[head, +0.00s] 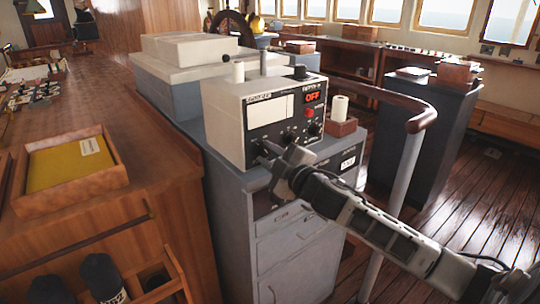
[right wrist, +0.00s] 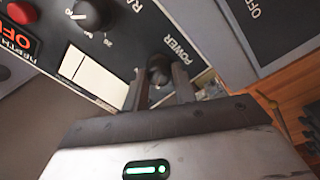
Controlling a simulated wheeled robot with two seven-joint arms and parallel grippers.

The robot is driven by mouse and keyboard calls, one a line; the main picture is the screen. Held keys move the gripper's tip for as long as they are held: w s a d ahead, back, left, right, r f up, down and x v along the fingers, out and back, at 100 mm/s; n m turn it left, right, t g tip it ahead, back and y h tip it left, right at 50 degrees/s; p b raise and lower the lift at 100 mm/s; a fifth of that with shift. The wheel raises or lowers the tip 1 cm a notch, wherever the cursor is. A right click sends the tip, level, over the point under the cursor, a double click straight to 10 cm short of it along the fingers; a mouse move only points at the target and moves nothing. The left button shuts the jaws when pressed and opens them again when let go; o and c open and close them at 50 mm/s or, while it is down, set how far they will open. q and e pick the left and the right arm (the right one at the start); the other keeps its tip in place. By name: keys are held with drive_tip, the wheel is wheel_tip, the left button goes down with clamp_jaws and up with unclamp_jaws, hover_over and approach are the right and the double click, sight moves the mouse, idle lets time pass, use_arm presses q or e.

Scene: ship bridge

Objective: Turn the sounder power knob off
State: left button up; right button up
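The sounder (head: 265,110) is a pale box with a black front panel, standing on a grey cabinet. Its depth display (head: 313,97) reads OFF in red; part of it also shows in the right wrist view (right wrist: 18,38). The power knob (right wrist: 158,70) is dark and sits beside the word POWER at the panel's edge. My right gripper (right wrist: 159,82) has one finger on each side of this knob and looks closed on it. In the head view my right gripper (head: 265,152) is at the panel's lower left and hides the knob. My left gripper is not in view.
Another panel knob (right wrist: 88,14) and a red button (right wrist: 22,11) are close by. A white roll (head: 340,107) stands in a wooden holder right of the sounder. A curved handrail (head: 415,115) rises beside my right arm. A wooden desk with a yellow-filled tray (head: 118,178) is at left.

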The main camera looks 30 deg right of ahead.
drive_tip(key=o, duration=0.4)
drive_tip(key=shift+c, duration=0.2)
drive_tip(key=shift+s, duration=0.15)
drive_tip(key=shift+s+f, duration=0.15)
drive_tip(key=shift+s, duration=0.2)
drive_tip(key=s+b, duration=0.2)
drive_tip(key=s, duration=1.3)
drive_tip(key=shift+d+f, duration=0.15)
drive_tip(key=shift+d, duration=0.3)
drive_tip(key=s+a+f+m+g, duration=0.2)
drive_tip(key=a+f+m, duration=0.1)
drive_tip(key=f, duration=0.6)
drive_tip(key=s+a+f+m+g, duration=0.2)
drive_tip(key=a+f+m, duration=0.1)
drive_tip(key=f, duration=0.6)
drive_tip(key=s+a+f+m+g+y, duration=0.1)
drive_tip(key=s+a+f+g, duration=0.1)
drive_tip(key=a+f, duration=0.3)
drive_tip(key=s+a+f+m+g+y, duration=0.1)
drive_tip(key=s+a+f, duration=0.3)
drive_tip(key=a, duration=0.5)
drive_tip(key=shift+a+f+m+g, duration=0.4)
drive_tip(key=shift+m+g, duration=0.1)
drive_tip(key=shift+m, duration=0.3)
